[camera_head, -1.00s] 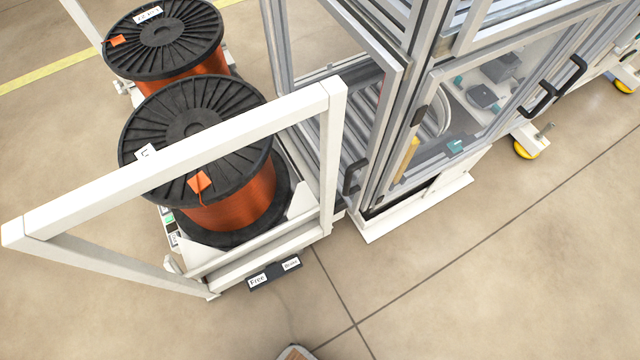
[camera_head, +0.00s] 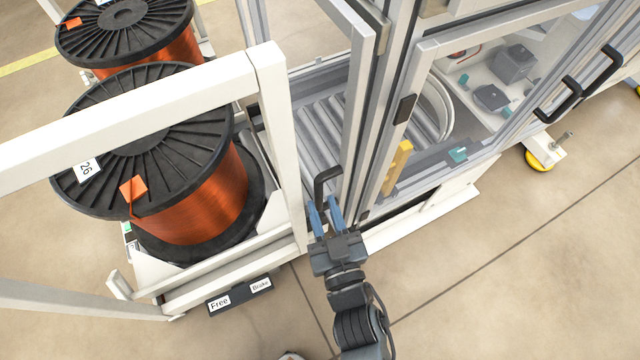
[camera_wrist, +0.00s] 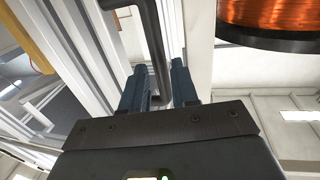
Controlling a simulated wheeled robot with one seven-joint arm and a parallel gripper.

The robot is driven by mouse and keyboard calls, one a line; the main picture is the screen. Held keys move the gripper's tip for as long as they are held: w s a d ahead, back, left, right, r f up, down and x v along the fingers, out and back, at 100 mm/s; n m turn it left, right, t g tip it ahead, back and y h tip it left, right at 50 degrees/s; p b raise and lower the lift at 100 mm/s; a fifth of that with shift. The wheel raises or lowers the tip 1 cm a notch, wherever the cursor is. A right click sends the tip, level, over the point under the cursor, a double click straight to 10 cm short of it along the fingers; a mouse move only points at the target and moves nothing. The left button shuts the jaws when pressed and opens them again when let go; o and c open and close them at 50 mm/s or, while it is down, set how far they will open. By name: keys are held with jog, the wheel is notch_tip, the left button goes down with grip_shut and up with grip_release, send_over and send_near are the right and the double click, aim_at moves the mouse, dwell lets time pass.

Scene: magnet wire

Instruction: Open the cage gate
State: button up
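The cage gate (camera_head: 356,100) is a grey aluminium-framed door left of the cage's corner post in the head view. It appears to stand against the post. Its black bar handle (camera_head: 321,186) is on the lower part of the gate's frame. My gripper (camera_head: 325,208) reaches up to the handle's lower part, with blue fingers apart. In the wrist view, the handle (camera_wrist: 150,40) runs down between the two fingers (camera_wrist: 159,80). The fingers are on either side of it; firm contact is not clear.
A white cart frame (camera_head: 285,150) stands close left of my gripper, carrying a large spool of copper wire (camera_head: 200,200). A second spool (camera_head: 125,30) is behind. A Free/Brake pedal (camera_head: 240,294) is low on the cart. The floor (camera_head: 500,280) at right is clear.

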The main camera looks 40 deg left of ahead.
aim_at(320, 199)
jog(key=x, duration=0.6)
jog(key=shift+b, duration=0.3)
jog(key=shift+d, duration=0.1)
grip_shut()
